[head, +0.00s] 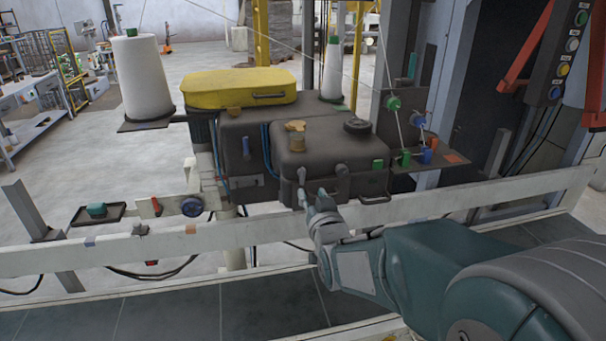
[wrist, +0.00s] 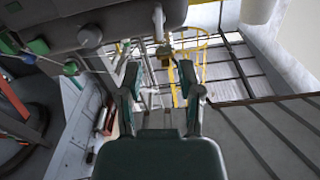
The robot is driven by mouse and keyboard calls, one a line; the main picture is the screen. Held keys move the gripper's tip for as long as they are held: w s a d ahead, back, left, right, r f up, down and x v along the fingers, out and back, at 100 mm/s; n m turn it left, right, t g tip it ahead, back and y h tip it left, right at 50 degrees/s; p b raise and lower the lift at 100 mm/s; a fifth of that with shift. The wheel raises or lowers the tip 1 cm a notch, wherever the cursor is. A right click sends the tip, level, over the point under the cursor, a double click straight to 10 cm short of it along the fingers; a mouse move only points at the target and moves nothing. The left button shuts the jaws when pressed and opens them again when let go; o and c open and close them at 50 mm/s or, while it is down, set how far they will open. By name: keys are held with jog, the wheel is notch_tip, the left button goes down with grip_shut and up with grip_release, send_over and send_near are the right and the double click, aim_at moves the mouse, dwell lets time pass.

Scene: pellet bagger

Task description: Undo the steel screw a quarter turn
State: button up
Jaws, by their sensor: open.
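My gripper (head: 315,196) is open and empty, just below the front of the dark sewing head (head: 320,156). Its two fingers also show spread apart in the wrist view (wrist: 159,76). A small grey metal part, which looks like the steel screw (head: 301,175), sticks out at the lower left of the head's front, just above my fingertips. In the wrist view a pale, thin part that seems the same screw (wrist: 158,22) lies ahead, beyond and between the fingers, apart from them. Its slot or turn angle is too small to make out.
A second grey knob (head: 342,170) sits right of the screw. A green block (head: 378,164) is further right. A pale rail (head: 240,235) runs below the machine, close to my arm. Threads, guides and a bracket (head: 430,160) stand at the right.

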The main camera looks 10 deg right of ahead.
aim_at(304, 175)
jog(key=w, duration=0.9)
jog(key=shift+w, duration=0.3)
jog(key=shift+c, duration=0.3)
grip_shut()
